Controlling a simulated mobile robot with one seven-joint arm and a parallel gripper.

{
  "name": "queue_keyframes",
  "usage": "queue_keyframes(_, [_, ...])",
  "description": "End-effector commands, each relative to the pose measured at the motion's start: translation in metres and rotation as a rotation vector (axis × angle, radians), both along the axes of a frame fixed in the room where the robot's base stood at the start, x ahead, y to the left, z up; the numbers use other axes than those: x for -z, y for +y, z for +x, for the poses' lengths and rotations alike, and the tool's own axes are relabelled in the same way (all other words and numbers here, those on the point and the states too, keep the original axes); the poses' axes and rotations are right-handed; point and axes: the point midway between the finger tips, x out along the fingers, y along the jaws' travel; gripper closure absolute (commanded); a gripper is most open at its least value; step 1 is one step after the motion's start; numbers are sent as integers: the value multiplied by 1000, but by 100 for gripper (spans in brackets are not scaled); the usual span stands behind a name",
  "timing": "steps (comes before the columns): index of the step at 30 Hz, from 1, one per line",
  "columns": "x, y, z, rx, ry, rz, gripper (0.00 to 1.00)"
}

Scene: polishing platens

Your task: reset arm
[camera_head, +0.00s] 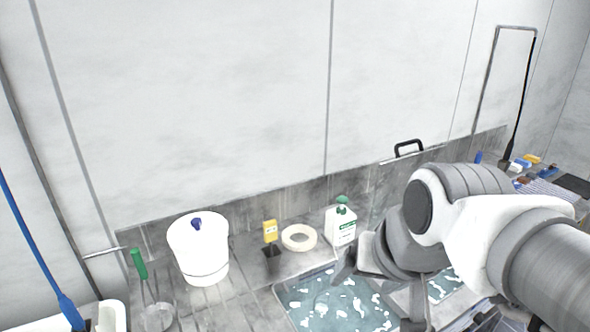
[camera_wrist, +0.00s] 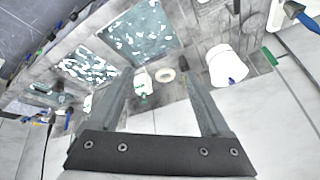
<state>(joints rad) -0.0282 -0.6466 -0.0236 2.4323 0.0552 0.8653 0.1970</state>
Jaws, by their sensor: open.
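My arm reaches in from the right in the head view, with my gripper (camera_head: 352,262) over the back edge of a water-filled basin. In the wrist view, the two fingers of my gripper (camera_wrist: 157,74) stand apart with nothing held between them. Beyond the fingers are a white bottle with a green pump (camera_wrist: 142,84) and a cream ring (camera_wrist: 165,75). The same bottle (camera_head: 341,226) and ring (camera_head: 299,238) stand on the counter in the head view, left of my gripper. My arm hides part of the counter and basins.
A white tub with a blue knob (camera_head: 200,255), a yellow item in a dark holder (camera_head: 270,232) and a green-handled tool (camera_head: 140,265) are on the left. Foamy water fills the basin (camera_head: 335,302). Small items crowd the far right.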

Motion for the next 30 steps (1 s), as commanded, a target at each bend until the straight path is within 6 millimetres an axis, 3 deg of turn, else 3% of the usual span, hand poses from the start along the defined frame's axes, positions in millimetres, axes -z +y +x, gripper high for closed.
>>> queue_keyframes(3, [5, -7, -20, -108, -9, -100, 18])
queue_keyframes(7, [9, -11, -29, -167, -8, -154, 18])
queue_keyframes(30, [9, -11, -29, -176, -7, -161, 18])
